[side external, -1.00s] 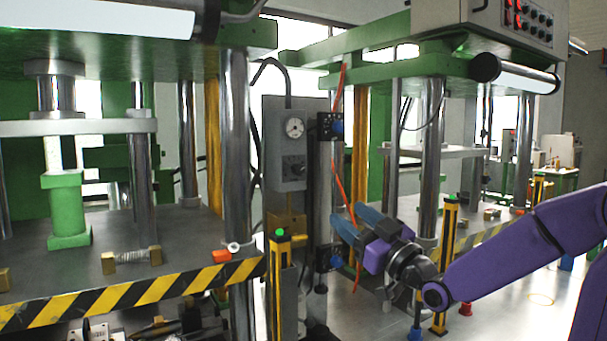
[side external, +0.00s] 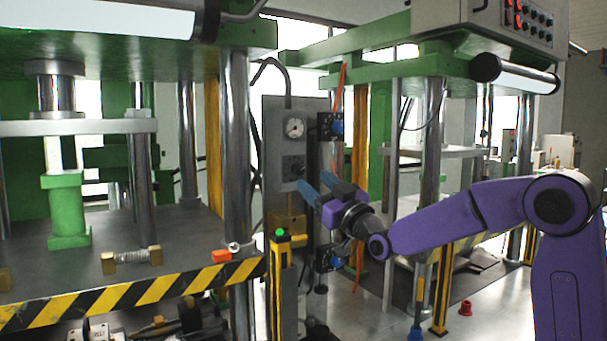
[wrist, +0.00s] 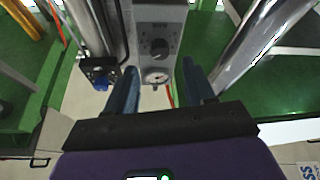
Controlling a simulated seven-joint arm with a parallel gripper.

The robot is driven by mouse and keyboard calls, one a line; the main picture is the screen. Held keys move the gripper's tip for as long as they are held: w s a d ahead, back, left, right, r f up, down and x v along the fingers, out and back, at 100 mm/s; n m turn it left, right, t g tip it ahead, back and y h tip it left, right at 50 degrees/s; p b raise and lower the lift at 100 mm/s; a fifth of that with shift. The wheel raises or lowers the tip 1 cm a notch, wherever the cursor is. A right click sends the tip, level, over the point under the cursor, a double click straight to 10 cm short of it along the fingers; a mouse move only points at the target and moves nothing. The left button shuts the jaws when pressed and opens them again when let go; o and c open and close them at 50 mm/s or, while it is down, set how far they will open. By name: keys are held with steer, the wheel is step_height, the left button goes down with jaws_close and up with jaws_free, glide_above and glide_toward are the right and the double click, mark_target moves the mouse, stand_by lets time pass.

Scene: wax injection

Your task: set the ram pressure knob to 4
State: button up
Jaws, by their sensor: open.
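The ram pressure knob (side external: 293,168) is a dark round knob on the lower front of a grey control box (side external: 272,150). A round white dial gauge (side external: 294,128) sits above it. In the wrist view the box appears upside down, with the knob (wrist: 158,48) above the gauge (wrist: 156,76). My gripper (side external: 311,183) has blue fingers, open and empty, pointing at the box just right of and below the knob in the side view. In the wrist view the knob lies beyond the gap between the fingers (wrist: 160,75), apart from them. The knob's scale is too small to read.
A yellow post with a green top (side external: 281,270) stands below. Steel press columns (side external: 236,150) flank the box.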

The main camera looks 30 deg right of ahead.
mark_target(300, 170)
steer(key=shift+x, duration=2.75)
jaws_close()
